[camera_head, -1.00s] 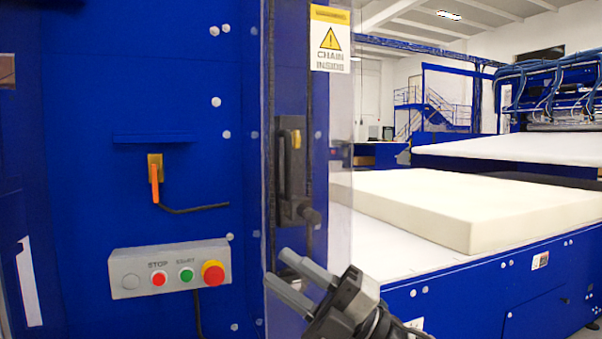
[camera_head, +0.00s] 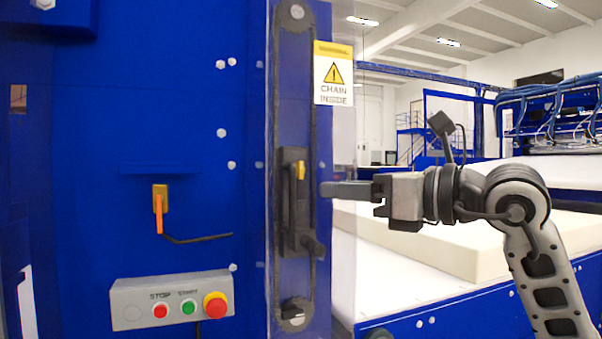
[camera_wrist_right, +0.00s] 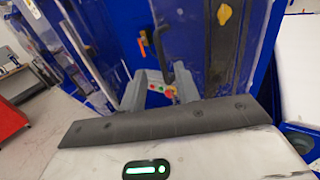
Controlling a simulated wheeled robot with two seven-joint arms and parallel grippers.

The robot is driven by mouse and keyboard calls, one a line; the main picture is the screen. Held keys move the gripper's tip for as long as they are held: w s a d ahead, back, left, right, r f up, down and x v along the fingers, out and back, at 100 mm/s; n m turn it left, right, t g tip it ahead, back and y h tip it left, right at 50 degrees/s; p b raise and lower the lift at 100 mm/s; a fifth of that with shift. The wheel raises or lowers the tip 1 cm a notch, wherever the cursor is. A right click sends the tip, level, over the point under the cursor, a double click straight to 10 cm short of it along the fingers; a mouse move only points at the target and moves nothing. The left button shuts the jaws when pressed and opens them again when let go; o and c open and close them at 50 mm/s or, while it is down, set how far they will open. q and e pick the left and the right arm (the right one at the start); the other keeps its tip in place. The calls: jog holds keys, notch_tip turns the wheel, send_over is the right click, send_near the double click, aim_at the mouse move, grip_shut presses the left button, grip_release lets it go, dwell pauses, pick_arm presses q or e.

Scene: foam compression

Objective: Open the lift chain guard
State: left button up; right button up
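The lift chain guard (camera_head: 340,130) is a tall clear panel at the edge of the blue machine column, over a dark vertical chain. It looks shut. It bears a yellow and white "CHAIN INSIDE" sign (camera_head: 333,84). A black handle (camera_head: 284,198) sits beside a dark block with a yellow piece (camera_head: 300,171). My right gripper (camera_head: 326,189) points left, just right of the handle in the head view; contact is not visible. In the right wrist view its two grey fingers stand apart, with the dark handle (camera_wrist_right: 164,50) seen beyond them. My left gripper is out of view.
A grey control box (camera_head: 172,301) with red and green buttons is low on the column. An orange lever (camera_head: 158,212) with a black cable is above it. A white foam block (camera_head: 440,235) lies on the bed behind my right arm.

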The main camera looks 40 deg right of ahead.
aim_at(295, 187)
jog(key=p+x, duration=0.2)
jog(key=x, duration=0.4)
jog(key=shift+w+r, duration=0.15)
jog(key=shift+w, duration=0.05)
jog(key=shift+w+a+p, duration=0.3)
jog(key=shift+w+p, duration=0.1)
jog(key=shift+w, duration=0.25)
jog(key=shift+f, duration=0.2)
grip_shut()
